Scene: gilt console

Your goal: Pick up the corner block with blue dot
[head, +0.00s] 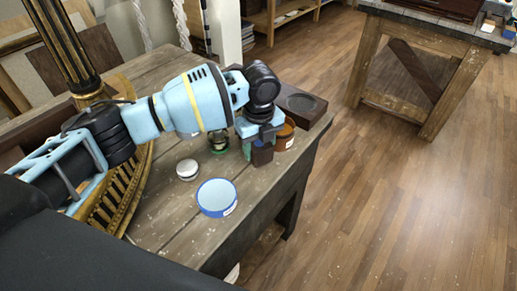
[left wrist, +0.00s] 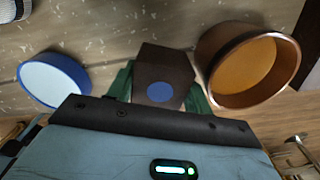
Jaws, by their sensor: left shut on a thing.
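The corner block with blue dot (left wrist: 165,68) is dark brown, and its blue dot faces the camera in the left wrist view. My left gripper (left wrist: 158,90) is shut on it, with green fingers on either side of the block. In the head view the block (head: 262,156) shows below my left gripper (head: 260,143), near the right edge of the wooden table (head: 175,218). The gripper hides its upper part. I cannot tell whether the block touches the tabletop. My right gripper is in neither view.
An orange-brown round container (head: 285,135) stands close beside the block. A blue round tin (head: 217,197), a small white-lidded jar (head: 187,169) and a green-based glass jar (head: 218,141) stand left of it. A dark block with a round recess (head: 302,104) lies behind.

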